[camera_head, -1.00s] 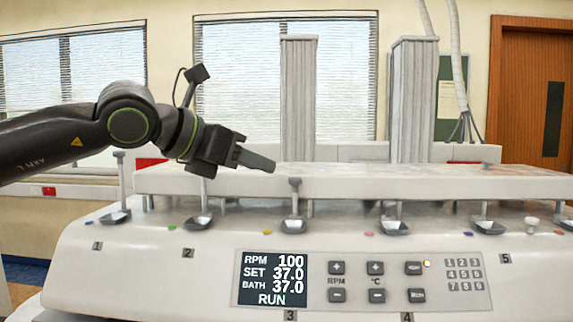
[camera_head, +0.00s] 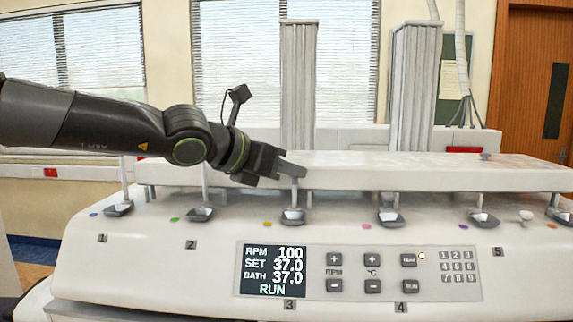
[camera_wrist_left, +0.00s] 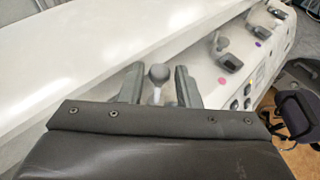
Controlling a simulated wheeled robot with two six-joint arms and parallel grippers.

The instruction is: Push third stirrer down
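The third stirrer (camera_head: 294,200) stands upright at the front of the white bath unit, its shaft rising from a small metal cup (camera_head: 293,216) above the label 3. My left gripper (camera_head: 292,170) is at the top of this stirrer and covers its knob in the head view. In the left wrist view, the round grey knob (camera_wrist_left: 158,73) shows between the two spread fingers of my left gripper (camera_wrist_left: 160,86), with gaps on both sides. The fingers are open and hold nothing. My right gripper is not in view.
A long white cover bar (camera_head: 430,175) runs just behind the stirrers. The second stirrer (camera_head: 204,190) stands to the left, and others stand to the right. A control panel with a lit display (camera_head: 271,271) is below. Two tall grey columns (camera_head: 298,90) rise behind.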

